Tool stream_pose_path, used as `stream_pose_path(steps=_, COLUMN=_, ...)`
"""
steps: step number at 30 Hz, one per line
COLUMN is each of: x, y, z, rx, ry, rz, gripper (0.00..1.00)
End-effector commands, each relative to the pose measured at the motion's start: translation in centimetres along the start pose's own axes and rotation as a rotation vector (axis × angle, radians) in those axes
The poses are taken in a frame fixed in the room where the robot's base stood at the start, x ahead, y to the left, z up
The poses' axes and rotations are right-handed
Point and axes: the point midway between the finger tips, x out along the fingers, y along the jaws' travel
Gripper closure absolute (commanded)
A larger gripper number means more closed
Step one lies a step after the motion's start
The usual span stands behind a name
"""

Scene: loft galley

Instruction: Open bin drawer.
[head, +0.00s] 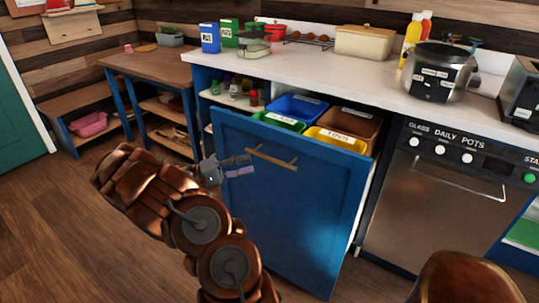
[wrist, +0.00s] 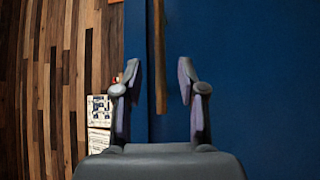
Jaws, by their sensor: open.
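The blue bin drawer (head: 300,215) stands pulled out from under the counter, with its bins showing above its front. Its wooden bar handle (head: 272,160) is near the top of the front. My gripper (head: 248,165) is open and empty at the left end of the handle, in front of the drawer. In the wrist view, the handle (wrist: 159,85) runs up the picture between the two fingertips of my gripper (wrist: 160,72), with the blue drawer front (wrist: 250,80) behind. I cannot tell whether the fingers touch the handle.
Inside the drawer are blue (head: 297,107), green (head: 279,121), yellow (head: 337,138) and brown (head: 350,121) bins. An oven (head: 430,200) stands to the right. A brown rounded seat (head: 465,280) is at bottom right. Wooden floor (head: 60,230) is clear on the left.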

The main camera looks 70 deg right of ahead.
Motion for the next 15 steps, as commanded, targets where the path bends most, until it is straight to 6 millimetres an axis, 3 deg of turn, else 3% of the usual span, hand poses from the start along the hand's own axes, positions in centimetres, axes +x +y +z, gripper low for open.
stream_pose_path(steps=8, x=1.4, y=0.0, z=-0.2, rx=0.006, ry=0.002, rz=0.01, gripper=0.6)
stream_pose_path(steps=15, x=4.5, y=0.1, z=-0.2, rx=0.009, ry=0.002, rz=0.006, gripper=0.6)
